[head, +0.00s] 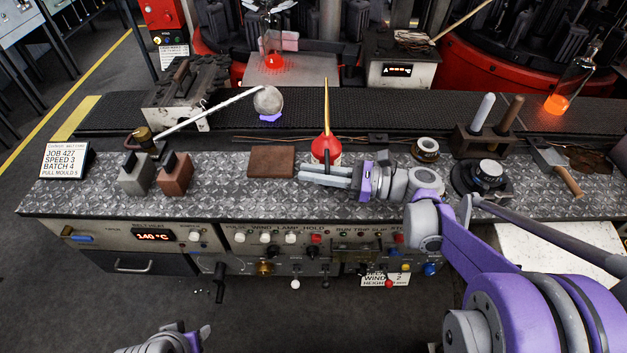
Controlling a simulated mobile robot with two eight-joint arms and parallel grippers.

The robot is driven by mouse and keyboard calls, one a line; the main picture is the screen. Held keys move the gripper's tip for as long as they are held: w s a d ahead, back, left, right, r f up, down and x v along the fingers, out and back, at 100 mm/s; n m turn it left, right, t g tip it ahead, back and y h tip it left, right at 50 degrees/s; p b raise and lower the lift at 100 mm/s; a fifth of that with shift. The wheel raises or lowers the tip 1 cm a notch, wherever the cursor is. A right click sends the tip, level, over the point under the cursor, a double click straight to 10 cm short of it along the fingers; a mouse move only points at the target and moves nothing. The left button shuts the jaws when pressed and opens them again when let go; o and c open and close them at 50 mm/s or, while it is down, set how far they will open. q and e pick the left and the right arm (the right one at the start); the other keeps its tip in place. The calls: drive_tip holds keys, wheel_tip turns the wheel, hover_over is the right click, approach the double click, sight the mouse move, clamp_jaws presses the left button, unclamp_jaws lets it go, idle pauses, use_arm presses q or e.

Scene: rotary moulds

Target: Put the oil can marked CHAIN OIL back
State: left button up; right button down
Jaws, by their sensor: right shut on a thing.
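A red oil can (326,148) with a long upright brass spout stands out over the tread-plate bench top, near its middle. My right gripper (325,175) comes in from the right and is shut on the oil can. Its fingers cover the can's lower part, so I cannot read a marking or tell whether the base touches the bench. My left gripper (170,341) is at the bottom edge, in front of the bench and away from the can. It is partly cut off, and its finger opening is unclear.
A brown square pad (271,162) lies left of the can. Grey (137,178) and brown (175,174) blocks stand farther left. A ring-shaped roll (426,148) and black dial (488,174) lie right. A dark belt (375,108) runs behind.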

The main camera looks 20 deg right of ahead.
drive_tip(key=shift+f, duration=1.35)
drive_tip(key=shift+f, duration=0.1)
drive_tip(key=c, duration=1.3)
unclamp_jaws()
drive_tip(key=shift+f+b, duration=0.15)
drive_tip(key=shift+b, duration=0.2)
drive_tip(key=shift+c, duration=0.2)
drive_tip(key=o, duration=0.5)
drive_tip(key=shift+c, duration=0.2)
drive_tip(key=shift+r, duration=0.2)
drive_tip(key=shift+s+d, duration=0.1)
drive_tip(key=shift+d, duration=0.15)
drive_tip(key=v, duration=1.1)
drive_tip(key=shift+s+d+r, duration=0.1)
drive_tip(key=shift+d, duration=0.1)
